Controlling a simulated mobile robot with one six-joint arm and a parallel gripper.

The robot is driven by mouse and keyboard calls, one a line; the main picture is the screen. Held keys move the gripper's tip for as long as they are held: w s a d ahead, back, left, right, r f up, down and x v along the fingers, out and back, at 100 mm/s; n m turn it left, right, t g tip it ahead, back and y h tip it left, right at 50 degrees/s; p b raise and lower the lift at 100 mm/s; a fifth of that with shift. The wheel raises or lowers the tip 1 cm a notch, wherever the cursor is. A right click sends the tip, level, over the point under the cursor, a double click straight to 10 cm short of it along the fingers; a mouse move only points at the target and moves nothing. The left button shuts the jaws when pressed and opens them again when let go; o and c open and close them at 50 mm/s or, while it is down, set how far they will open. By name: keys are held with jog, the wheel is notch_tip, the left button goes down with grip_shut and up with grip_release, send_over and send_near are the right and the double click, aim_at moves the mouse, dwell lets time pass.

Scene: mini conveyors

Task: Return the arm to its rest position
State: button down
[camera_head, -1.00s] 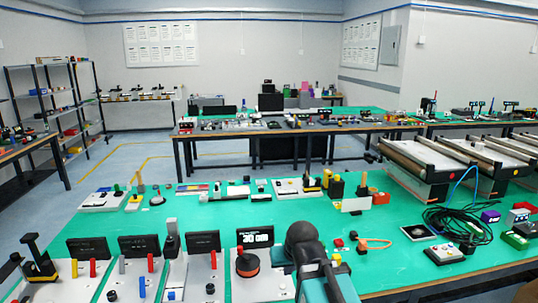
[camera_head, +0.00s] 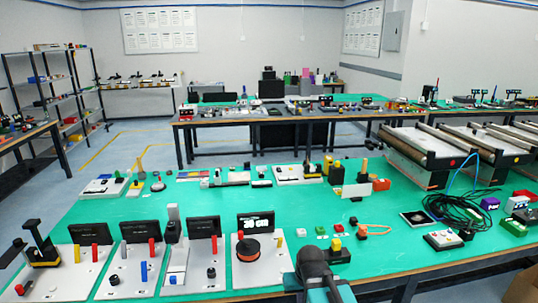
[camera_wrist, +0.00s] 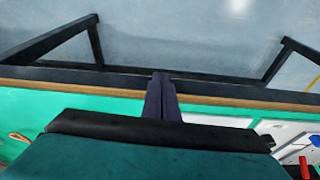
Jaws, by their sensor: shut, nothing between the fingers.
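My arm (camera_head: 314,272) shows at the bottom middle of the head view, low over the near edge of the green bench. My gripper (camera_wrist: 160,78) shows in the wrist view as two dark fingers pressed together, with nothing between them. The fingers reach over the bench's wooden edge, with grey floor beyond. The gripper's fingertips are hidden in the head view.
A small button box (camera_head: 443,240) stands at the right. Conveyors (camera_head: 415,150) stand beyond. A red-handled panel (camera_wrist: 303,165) lies near the gripper at lower right.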

jog(key=s+d+f+g, duration=0.2)
jog(key=s+f+g, duration=0.1)
jog(key=s+f, duration=0.8)
jog(key=s+d+f+g, duration=0.2)
jog(key=s+f, duration=0.9)
jog(key=s+d+f+g+b, duration=0.1)
jog(key=s+d+f+g, duration=0.1)
jog(key=s+f, duration=0.9)
jog(key=shift+d+m+g, duration=0.25)
jog(key=shift+m+g, duration=0.15)
jog(key=shift+g, duration=0.4)
jog(key=shift+s+d, duration=0.1)
